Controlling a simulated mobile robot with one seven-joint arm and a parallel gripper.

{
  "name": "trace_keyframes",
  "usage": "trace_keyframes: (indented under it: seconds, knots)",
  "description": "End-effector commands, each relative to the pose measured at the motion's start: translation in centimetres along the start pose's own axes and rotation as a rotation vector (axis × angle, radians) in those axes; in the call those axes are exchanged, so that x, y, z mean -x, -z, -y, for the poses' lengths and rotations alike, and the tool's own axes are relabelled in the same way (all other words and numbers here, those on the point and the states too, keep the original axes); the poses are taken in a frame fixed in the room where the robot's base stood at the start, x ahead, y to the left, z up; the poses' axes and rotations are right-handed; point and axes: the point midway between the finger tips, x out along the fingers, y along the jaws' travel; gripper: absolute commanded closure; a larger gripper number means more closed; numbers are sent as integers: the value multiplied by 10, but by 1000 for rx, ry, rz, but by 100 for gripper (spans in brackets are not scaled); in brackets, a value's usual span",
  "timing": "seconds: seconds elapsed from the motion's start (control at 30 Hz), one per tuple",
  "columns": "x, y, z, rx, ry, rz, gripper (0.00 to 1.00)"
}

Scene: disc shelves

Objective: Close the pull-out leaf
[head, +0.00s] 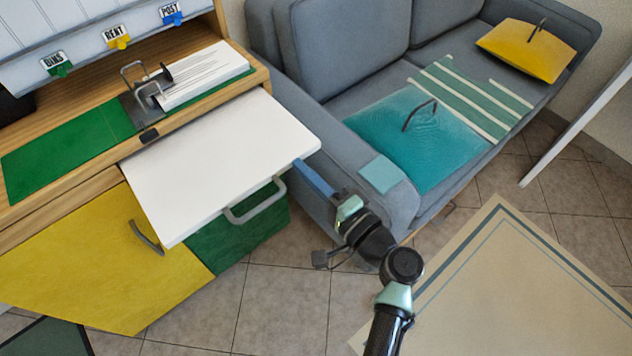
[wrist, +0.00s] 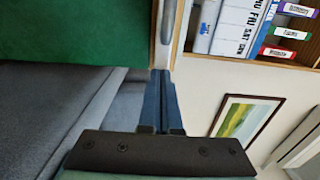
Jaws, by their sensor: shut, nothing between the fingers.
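The pull-out leaf (head: 220,160) is a white board that sticks out from the wooden desk over the yellow and green fronts. A grey bar handle (head: 256,202) shows below its front edge. My gripper (head: 300,166) has its blue fingers shut and empty, at the leaf's right front corner. In the wrist view the closed fingertips (wrist: 161,73) reach up to a pale, narrow edge that looks like the leaf seen edge-on. I cannot tell whether they touch it.
A yellow door (head: 100,265) and a green front (head: 240,235) lie under the leaf. A grey sofa (head: 340,60) with a teal cushion (head: 425,140) stands close on the right. A hole punch and paper stack (head: 205,75) sit behind the leaf. A beige rug (head: 510,290) covers the floor at right.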

Motion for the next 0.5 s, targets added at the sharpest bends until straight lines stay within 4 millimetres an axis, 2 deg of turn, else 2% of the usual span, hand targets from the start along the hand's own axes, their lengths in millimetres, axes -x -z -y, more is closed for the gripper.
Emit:
trace_keyframes:
  seconds: [0.03, 0.3, 0.5]
  knots:
    - [-14, -2, -2, 5, 3, 8, 100]
    - [-85, -2, -4, 5, 3, 7, 100]
    - [-127, -2, -4, 3, 2, 5, 100]
